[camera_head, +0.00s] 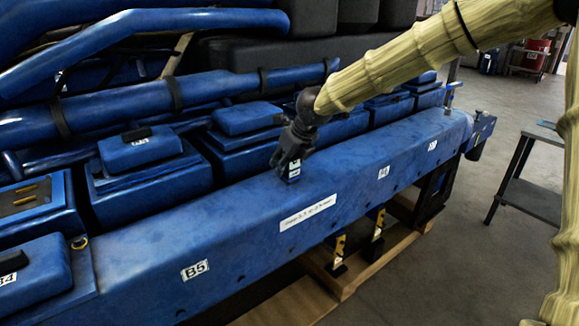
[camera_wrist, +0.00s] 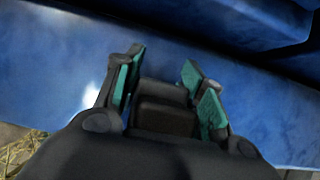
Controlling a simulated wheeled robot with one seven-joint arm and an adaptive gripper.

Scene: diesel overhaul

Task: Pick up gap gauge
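My gripper (camera_head: 291,170) hangs at the end of my arm, low over the top of the long blue engine cover, near its middle. I cannot tell whether its tips touch the surface. In the wrist view my gripper (camera_wrist: 163,62) has its two teal-padded fingers spread apart. Blue surface shows between the tips. A dark block sits deeper between the fingers; I cannot tell whether it is part of my gripper. No gap gauge can be made out in either view.
The blue cover (camera_head: 140,262) bears a B5 label and a long white label (camera_head: 308,213). Blue boxes (camera_head: 150,180) and pipes (camera_head: 95,105) rise behind it. A wooden pallet (camera_head: 350,268) lies below. A dark metal table (camera_head: 535,190) stands right, with open floor before it.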

